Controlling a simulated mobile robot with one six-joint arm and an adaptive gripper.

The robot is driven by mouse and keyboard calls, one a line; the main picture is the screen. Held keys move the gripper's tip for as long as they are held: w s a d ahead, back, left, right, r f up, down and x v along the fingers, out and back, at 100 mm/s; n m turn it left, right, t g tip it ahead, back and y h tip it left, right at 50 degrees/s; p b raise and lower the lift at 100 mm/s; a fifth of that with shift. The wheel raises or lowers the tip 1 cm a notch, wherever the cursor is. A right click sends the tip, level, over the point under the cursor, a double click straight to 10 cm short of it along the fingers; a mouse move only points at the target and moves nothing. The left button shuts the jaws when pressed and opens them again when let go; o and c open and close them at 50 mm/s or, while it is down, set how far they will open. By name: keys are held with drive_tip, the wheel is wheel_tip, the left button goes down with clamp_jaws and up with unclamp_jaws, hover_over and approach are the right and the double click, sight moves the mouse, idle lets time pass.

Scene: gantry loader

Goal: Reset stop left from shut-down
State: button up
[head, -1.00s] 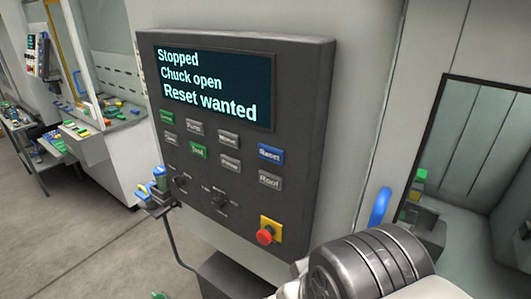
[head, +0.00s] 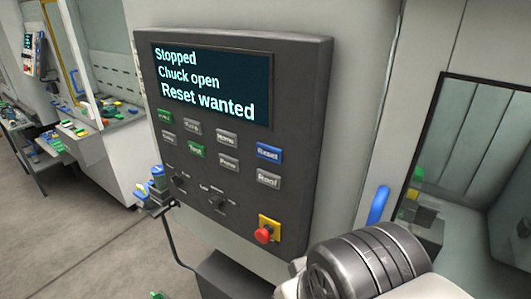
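The dark control panel (head: 292,190) fills the middle of the head view. Its screen (head: 215,85) reads "Stopped", "Chuck open" and "Reset wanted". The blue Reset button (head: 269,152) is at the right of the button rows, above the grey Roof button (head: 268,179). A red stop knob (head: 264,235) on a yellow plate (head: 270,223) is at the panel's lower right. I cannot tell whether the knob is pushed in. Part of my arm shows at the lower right, in front of the machine. My gripper is not in view.
A blue door handle (head: 378,206) and the machine's window (head: 475,165) are right of the panel. A small holder with blue tools (head: 156,188) sticks out at the panel's lower left. Another machine and a cart with coloured parts (head: 30,143) stand far left. Grey floor (head: 70,235) lies open between.

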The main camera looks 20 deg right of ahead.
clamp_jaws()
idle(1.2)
